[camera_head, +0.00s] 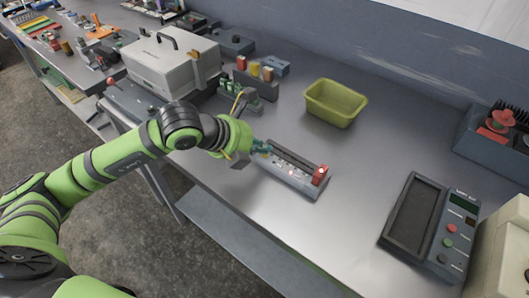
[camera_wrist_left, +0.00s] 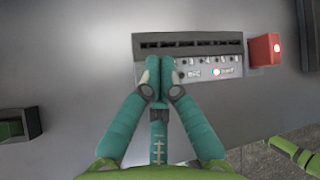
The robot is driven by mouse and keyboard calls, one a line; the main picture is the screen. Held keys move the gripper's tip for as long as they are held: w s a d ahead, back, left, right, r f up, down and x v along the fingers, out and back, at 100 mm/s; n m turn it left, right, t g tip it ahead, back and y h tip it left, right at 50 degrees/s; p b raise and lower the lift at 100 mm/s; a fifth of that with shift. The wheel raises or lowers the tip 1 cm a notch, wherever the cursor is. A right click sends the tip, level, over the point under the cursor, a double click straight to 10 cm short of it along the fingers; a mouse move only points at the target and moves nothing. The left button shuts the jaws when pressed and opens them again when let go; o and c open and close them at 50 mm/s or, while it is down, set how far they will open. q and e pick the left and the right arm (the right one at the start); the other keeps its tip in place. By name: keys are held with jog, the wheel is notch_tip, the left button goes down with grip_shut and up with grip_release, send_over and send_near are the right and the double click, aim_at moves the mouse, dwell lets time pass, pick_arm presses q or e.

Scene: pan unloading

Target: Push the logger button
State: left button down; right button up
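A grey slotted device (camera_head: 289,170) lies on the metal bench. It has a row of numbered marks, small lights and a red block with a bright spot (camera_head: 320,174) at its right end. The slotted device also shows in the left wrist view (camera_wrist_left: 215,44), with the red block (camera_wrist_left: 264,50) beside it. My left gripper (camera_head: 266,147) is at its left end. In the left wrist view, my left gripper (camera_wrist_left: 160,66) has its teal fingertips together, over the left part of the panel. Contact with the panel cannot be told. My right gripper is not in view.
A yellow-green bin (camera_head: 335,103) stands behind the slotted device. A dark panel with red and green buttons (camera_head: 430,226) lies to the right. A white case (camera_head: 172,66) and small parts stand at the back left. The bench between bin and panel is clear.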

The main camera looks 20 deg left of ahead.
aim_at(261, 156)
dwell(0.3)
pick_arm(q)
jog(key=shift+r+p, duration=0.4)
jog(key=shift+r, duration=0.45)
jog(key=shift+r+p, duration=1.85)
jog(key=shift+r, duration=1.15)
